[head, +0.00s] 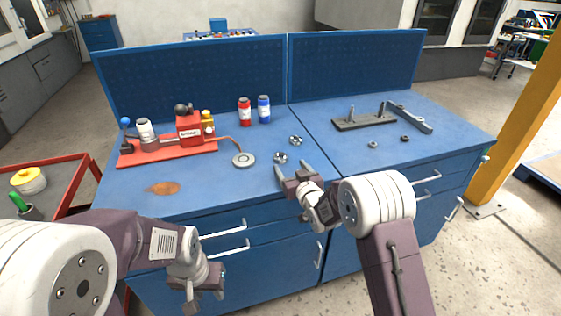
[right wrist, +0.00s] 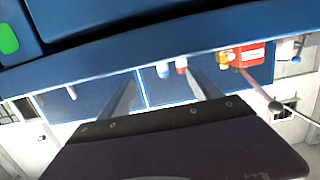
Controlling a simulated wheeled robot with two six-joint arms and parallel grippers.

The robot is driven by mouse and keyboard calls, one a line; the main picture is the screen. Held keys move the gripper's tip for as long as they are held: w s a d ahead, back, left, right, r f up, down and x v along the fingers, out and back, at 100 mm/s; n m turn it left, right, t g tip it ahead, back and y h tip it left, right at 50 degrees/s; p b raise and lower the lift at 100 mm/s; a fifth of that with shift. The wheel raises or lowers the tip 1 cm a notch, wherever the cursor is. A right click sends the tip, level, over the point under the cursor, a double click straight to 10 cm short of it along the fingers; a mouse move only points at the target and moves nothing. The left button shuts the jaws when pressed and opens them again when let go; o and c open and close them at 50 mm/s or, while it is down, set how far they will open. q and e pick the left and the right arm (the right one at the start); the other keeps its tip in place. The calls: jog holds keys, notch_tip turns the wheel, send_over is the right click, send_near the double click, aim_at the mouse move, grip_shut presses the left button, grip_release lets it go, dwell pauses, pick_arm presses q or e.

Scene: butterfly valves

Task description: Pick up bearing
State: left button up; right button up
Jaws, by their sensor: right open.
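Two small metal rings that could be bearings lie on the blue workbench (head: 215,190): a light ring (head: 373,145) and a dark ring (head: 405,138), both right of centre. Two small silvery round parts, a nearer one (head: 281,157) and a farther one (head: 296,140), lie near the middle; their detail is too small to tell. My right gripper (head: 291,170) is open and empty at the bench's front edge, just short of the nearer silvery part. Its spread fingers (right wrist: 165,95) also show in the right wrist view. My left gripper (head: 190,298) hangs low before the drawers; its jaws are unclear.
A red machine (head: 189,128) on a red base stands back left, with a grey disc (head: 243,160) beside it. Red (head: 244,112) and blue (head: 264,110) bottles stand behind. A dark fixture with pins (head: 363,122) and a grey bracket (head: 410,117) lie right. The front left is mostly clear.

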aim_at(280, 154)
jog(key=x, duration=0.2)
jog(key=shift+w+a+f, duration=0.1)
jog(key=shift+w+a, duration=0.15)
jog(key=shift+w, duration=0.05)
jog(key=shift+w+f, duration=0.1)
jog(key=shift+w, duration=0.25)
jog(key=x, duration=0.5)
jog(key=shift+a+f, duration=0.2)
jog(key=shift+f, duration=0.05)
jog(key=shift+s+r, duration=0.1)
grip_shut()
jog(key=shift+r, duration=2.15)
jog(key=s+d+r, duration=0.1)
jog(key=d+r, duration=0.2)
jog(key=d, duration=0.2)
jog(key=s+d+r+p, duration=0.1)
jog(key=d+r, duration=0.2)
jog(key=d, duration=0.3)
jog(key=shift+d+r, duration=0.25)
jog(key=shift+r, duration=0.1)
